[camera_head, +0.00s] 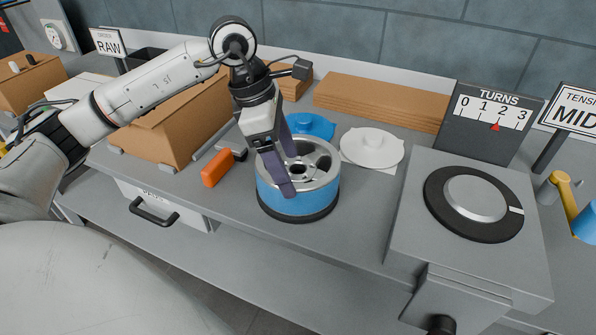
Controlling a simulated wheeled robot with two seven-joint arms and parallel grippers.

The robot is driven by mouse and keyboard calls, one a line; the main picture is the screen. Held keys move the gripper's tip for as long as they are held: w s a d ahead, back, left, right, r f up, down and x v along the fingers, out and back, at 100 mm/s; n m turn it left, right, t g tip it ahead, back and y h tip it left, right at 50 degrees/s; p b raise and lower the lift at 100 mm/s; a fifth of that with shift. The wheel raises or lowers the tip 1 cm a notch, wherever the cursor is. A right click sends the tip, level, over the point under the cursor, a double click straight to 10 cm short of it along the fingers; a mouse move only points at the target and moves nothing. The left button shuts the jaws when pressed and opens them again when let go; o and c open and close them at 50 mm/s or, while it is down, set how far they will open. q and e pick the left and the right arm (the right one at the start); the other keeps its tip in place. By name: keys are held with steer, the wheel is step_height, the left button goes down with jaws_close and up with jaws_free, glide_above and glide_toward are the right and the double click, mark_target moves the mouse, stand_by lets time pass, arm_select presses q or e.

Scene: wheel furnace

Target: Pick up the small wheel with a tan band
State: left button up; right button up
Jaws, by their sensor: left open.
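A small wheel with a silver spoked face and a blue band (312,203) lies flat on the grey bench, on a dark base. No wheel with a tan band can be made out. My left gripper (290,174) comes down over the wheel from above left. Its two dark fingers are spread, one over the near left part of the rim and one over the spokes. I cannot tell whether they touch the wheel. My right gripper is not in view.
An orange-handled tool (217,167) lies left of the wheel. A blue lid-like piece (316,123) and a white disc (372,147) lie behind it. Cardboard boxes (168,128) stand left.

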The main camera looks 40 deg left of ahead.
mark_target(295, 180)
arm_select(q)
steer(key=x, duration=0.5)
steer(key=shift+s, duration=0.1)
steer(key=c, duration=1.7)
steer(key=shift+r, duration=0.1)
steer(key=shift+c, duration=0.7)
step_height(295, 180, up, 10)
steer(key=shift+p, duration=0.3)
